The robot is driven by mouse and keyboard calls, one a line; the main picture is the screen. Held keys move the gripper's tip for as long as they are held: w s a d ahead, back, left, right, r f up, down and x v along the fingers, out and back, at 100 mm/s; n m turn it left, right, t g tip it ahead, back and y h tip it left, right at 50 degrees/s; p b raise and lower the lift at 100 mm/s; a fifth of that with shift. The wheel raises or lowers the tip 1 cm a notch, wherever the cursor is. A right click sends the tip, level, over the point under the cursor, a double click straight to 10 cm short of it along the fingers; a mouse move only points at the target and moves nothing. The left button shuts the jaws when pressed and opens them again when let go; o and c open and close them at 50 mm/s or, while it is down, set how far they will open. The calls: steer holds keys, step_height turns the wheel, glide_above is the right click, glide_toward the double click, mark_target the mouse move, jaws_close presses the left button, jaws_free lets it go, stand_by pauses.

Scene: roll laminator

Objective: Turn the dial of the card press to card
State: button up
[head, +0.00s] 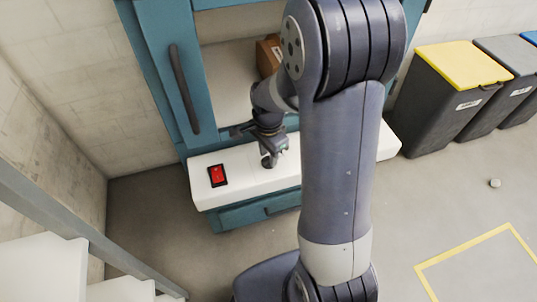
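The card press is a teal machine with a white front ledge (235,185) in the head view. My gripper (268,158) is low over the middle of this ledge, at or just above its surface. The dial cannot be made out clearly. A small dark shape shows at my fingertips, but I cannot tell whether it is the dial or part of my gripper. The fingers are too small and covered to show whether they are open or shut.
A red rocker switch (217,175) sits on the ledge left of my gripper. A teal door with a dark handle (184,88) stands at left. A brown box (268,55) is inside the machine. A yellow-lidded bin (450,95) stands at right. Open floor lies in front.

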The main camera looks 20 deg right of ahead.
steer(key=shift+f, duration=0.25)
jaws_close()
stand_by(0.5)
steer(key=n, duration=0.3)
steer(key=shift+n, duration=0.3)
steer(key=n, duration=0.3)
steer(key=shift+n+p, duration=0.3)
steer(key=shift+p, duration=0.05)
steer(key=n, duration=0.6)
steer(key=shift+n, duration=0.3)
